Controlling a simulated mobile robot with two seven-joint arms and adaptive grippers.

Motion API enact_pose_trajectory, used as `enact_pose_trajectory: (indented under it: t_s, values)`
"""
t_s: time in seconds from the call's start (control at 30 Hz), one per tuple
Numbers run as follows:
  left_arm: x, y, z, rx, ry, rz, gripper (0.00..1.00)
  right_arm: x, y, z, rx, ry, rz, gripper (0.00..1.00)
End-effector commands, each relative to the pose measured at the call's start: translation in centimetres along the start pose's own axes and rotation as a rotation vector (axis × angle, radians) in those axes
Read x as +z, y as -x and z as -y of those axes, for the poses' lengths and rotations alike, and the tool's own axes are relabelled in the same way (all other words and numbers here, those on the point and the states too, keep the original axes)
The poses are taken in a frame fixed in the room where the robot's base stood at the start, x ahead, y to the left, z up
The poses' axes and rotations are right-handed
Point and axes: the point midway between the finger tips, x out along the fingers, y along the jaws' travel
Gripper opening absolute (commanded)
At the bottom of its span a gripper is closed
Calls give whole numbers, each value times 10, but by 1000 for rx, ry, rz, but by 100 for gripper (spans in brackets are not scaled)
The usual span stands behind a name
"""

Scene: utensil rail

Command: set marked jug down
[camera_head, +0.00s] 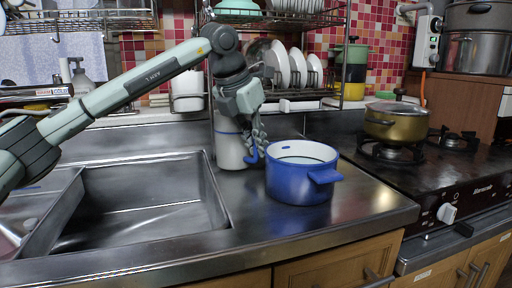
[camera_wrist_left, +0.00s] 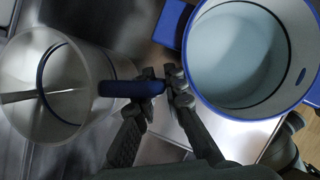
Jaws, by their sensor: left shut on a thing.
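The jug (camera_head: 231,152) is pale grey with a blue band and a blue handle. It is upright on or just above the steel counter, between the sink and the blue pot; I cannot tell whether its base touches. In the left wrist view the jug (camera_wrist_left: 92,115) is seen from above, with a thin rod-like shape across its opening. My left gripper (camera_head: 257,147) is shut on the jug's blue handle, which lies between the fingertips (camera_wrist_left: 163,84) in the wrist view. The gripper and forearm hide part of the jug's upper side. My right gripper is not in view.
A blue pot (camera_head: 300,188) stands close to the right of the jug and gripper. The sink (camera_head: 140,205) opens to the left. A stove (camera_head: 430,175) with an olive pot (camera_head: 397,124) is at right. Counter in front is clear.

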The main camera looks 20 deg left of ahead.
Motion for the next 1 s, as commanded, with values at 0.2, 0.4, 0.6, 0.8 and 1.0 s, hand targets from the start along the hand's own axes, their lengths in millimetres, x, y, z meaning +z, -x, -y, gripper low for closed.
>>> enact_pose_trajectory:
  t_s: [0.2,0.4,0.6,0.8,1.0]
  values:
    - [0,-6,-4,1,1,5,0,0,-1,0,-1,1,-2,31]
    - [-1,-9,-4,0,1,4,0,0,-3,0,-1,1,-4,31]
    - [-2,-9,-4,0,1,3,19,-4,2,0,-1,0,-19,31]
    - [-2,-9,-4,0,1,3,19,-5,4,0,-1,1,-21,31]
    - [0,4,-4,0,1,5,19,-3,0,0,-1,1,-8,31]
